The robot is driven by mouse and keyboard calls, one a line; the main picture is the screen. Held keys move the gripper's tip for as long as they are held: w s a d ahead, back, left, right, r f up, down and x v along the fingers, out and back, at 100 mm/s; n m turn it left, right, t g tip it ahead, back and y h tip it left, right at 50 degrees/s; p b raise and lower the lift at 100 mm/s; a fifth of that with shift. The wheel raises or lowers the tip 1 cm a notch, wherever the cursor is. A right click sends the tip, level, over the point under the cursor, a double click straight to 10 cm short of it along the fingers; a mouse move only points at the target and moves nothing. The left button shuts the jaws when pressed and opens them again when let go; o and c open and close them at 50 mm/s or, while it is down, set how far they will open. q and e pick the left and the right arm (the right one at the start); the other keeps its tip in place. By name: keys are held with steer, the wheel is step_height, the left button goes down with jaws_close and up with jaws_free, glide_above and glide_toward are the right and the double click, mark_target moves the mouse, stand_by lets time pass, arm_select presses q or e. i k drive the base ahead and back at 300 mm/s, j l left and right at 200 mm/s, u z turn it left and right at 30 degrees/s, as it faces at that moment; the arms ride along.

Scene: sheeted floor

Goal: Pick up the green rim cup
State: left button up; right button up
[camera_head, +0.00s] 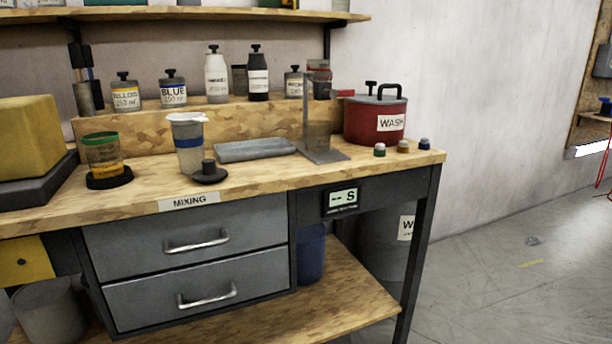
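The green rim cup (103,154) stands upright on a round black coaster (110,178) at the left of the wooden workbench. It is clear, with a green band at the top and amber liquid in its lower part. Neither of my grippers shows in the head view, so nothing is seen holding the cup.
A white jug with a blue band (188,143) and a small dark weight-like piece (209,172) stand right of the cup. A yellow block (28,137) on a dark base is to its left. A grey tray (255,150), metal stand (318,155) and red WASH pot (375,115) are farther right.

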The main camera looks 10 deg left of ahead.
mark_target(102, 150)
steer(key=u, duration=1.25)
